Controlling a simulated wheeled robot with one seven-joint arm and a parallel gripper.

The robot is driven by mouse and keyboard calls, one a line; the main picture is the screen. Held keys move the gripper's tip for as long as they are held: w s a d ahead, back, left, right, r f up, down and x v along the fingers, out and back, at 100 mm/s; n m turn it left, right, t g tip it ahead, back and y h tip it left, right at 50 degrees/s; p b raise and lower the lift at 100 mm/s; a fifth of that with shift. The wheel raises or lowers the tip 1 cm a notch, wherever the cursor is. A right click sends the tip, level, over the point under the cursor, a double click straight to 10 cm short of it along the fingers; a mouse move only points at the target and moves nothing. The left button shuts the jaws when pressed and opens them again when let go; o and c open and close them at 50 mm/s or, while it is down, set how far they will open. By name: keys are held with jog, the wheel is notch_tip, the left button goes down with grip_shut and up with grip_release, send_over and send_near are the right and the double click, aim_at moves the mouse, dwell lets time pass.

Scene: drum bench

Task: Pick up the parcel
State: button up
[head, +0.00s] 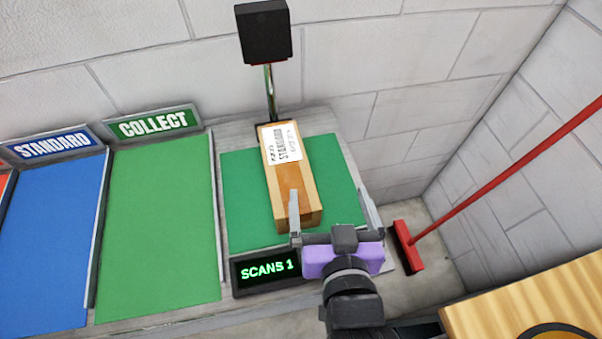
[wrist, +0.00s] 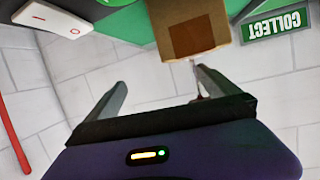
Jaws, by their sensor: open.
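The parcel (head: 289,188) is a long brown box with a white label at its far end; the label appears to read STANDARD. It lies on the green mat (head: 338,180) below the scanner. My gripper (head: 331,207) is open and empty, at the parcel's near right corner, with its left finger close to the parcel's near end. In the wrist view, the parcel's end (wrist: 190,32) shows beyond the open fingers of my gripper (wrist: 162,80), more towards the right finger. Whether a finger touches it I cannot tell.
A black scanner (head: 264,32) stands on a post behind the mat. A display (head: 266,270) reads SCANS 1. The green COLLECT lane (head: 158,230) and blue STANDARD lane (head: 45,240) lie empty to the left. A red broom (head: 409,246) leans at right, near a wooden surface (head: 535,295).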

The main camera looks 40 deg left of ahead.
aim_at(288, 168)
jog(key=a+g, duration=0.1)
jog(key=a, duration=0.1)
jog(key=a+n, duration=0.1)
jog(key=a, duration=0.1)
jog(key=s+a+n+g, duration=0.1)
jog(key=a, duration=0.2)
jog(key=shift+a+r+g, duration=0.1)
jog(key=shift+r+g, duration=0.15)
jog(key=shift+g, duration=0.05)
jog(key=shift+x, duration=1.1)
jog(key=x, duration=0.5)
jog(key=shift+f+p, duration=0.35)
jog(key=shift+f, duration=0.2)
jog(key=c, duration=1.8)
jog(key=shift+r, duration=0.15)
jog(key=shift+c, duration=1.2)
jog(key=shift+r, duration=0.1)
